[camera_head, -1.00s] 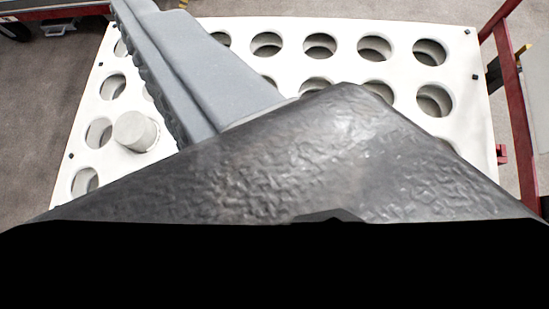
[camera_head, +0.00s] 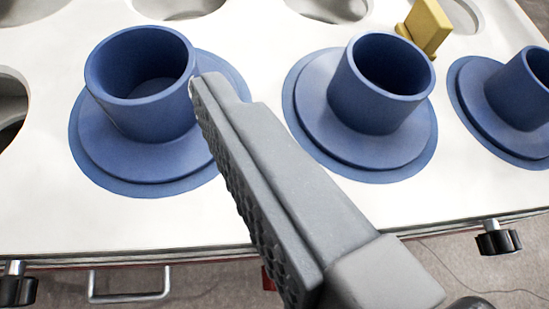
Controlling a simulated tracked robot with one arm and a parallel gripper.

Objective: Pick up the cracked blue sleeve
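Three blue flanged sleeves stand upright on a white panel: a left sleeve (camera_head: 145,110), a middle sleeve (camera_head: 375,100) and a right sleeve (camera_head: 520,95), cut by the picture's edge. I cannot make out a crack on any of them, so I cannot tell which is the cracked one. One grey ribbed finger of my gripper (camera_head: 215,100) reaches in from the lower right. Its tip overlaps the right rim of the left sleeve in the picture; whether it touches is unclear. The other finger is not visible, and nothing held shows.
The white panel (camera_head: 40,215) has several round holes along the back and left. A yellow block (camera_head: 427,27) stands behind the middle sleeve. Black knobs (camera_head: 497,240) and a metal handle (camera_head: 128,285) sit along the front edge, with floor beyond.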

